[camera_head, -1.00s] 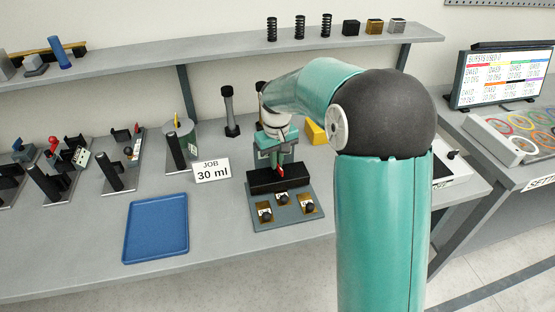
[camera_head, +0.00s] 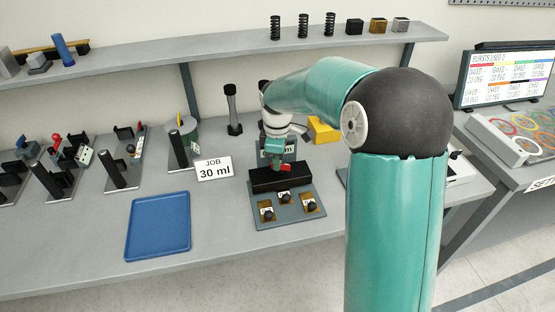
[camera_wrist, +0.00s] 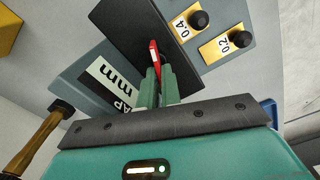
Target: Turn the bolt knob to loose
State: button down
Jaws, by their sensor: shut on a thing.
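My gripper (camera_wrist: 160,86) is shut on a narrow red piece (camera_wrist: 154,56), which looks like the bolt knob's handle; the fingers cover its lower part. The red piece stands against a black block (camera_wrist: 128,30) on a grey-blue fixture. In the head view my gripper (camera_head: 277,154) comes down over this fixture (camera_head: 290,214), and the red piece (camera_head: 285,167) shows just below the fingers. A plate reading "mm" (camera_wrist: 112,82) lies beside the fingers in the wrist view. No loose or tight marking is readable.
Black round knobs on brass plates, one marked 0.4 (camera_wrist: 197,20) and one 0.2 (camera_wrist: 240,38), sit close by on the fixture. A "JOB 30 ml" card (camera_head: 214,169) and a blue tray (camera_head: 158,226) are to its left. A yellow block (camera_head: 323,130) stands behind right.

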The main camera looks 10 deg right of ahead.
aim_at(277, 174)
jog(key=shift+s+a+n, duration=0.1)
jog(key=shift+s+n, duration=0.05)
jog(key=shift+n, duration=2.15)
jog(key=c, duration=1.6)
grip_release()
jog(key=shift+r, duration=0.1)
notch_tip(277, 174, up, 14)
